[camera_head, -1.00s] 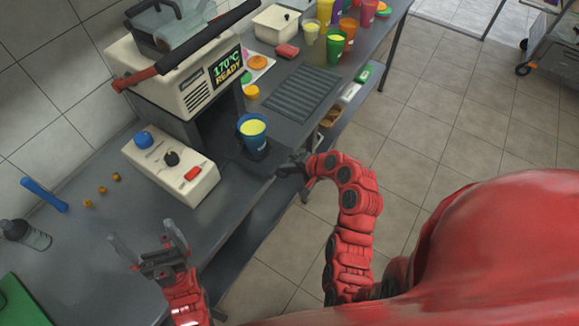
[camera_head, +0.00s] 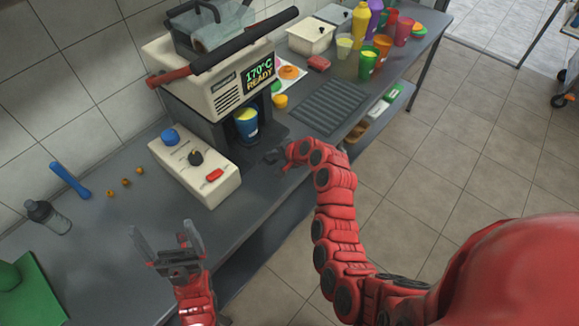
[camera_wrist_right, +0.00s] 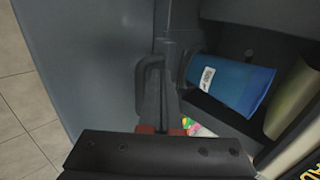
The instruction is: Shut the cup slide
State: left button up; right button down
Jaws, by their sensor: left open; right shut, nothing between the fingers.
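The blue cup (camera_head: 247,126) with yellow contents stands upright in the dark bay under the sealing machine (camera_head: 215,85). In the right wrist view the blue cup (camera_wrist_right: 232,84) sits inside a dark recess, next to a grey slide handle (camera_wrist_right: 150,78). My right gripper (camera_head: 275,157) is shut and empty at the front of the bay. In the right wrist view its fingers (camera_wrist_right: 166,100) are beside the handle; I cannot tell whether they touch it. My left gripper (camera_head: 165,234) is open and empty over the counter at the lower left, far from the cup.
A control box (camera_head: 196,166) with blue and black knobs and a red button stands left of the bay. A drain grille (camera_head: 342,108) and several cups lie beyond to the right. A bottle (camera_head: 48,216) and a green board (camera_head: 30,290) are at left.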

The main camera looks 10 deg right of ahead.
aim_at(252, 146)
jog(key=w+a, duration=0.1)
jog(key=w, duration=0.1)
jog(key=w+a+b, duration=0.1)
jog(key=w+a, duration=0.1)
jog(key=shift+w+a+f, duration=0.1)
jog(key=shift+w+a, duration=0.2)
jog(key=shift+w+a+r, duration=0.1)
jog(key=shift+w+r, duration=0.05)
jog(key=shift+r, duration=0.05)
jog(key=shift+r, duration=0.1)
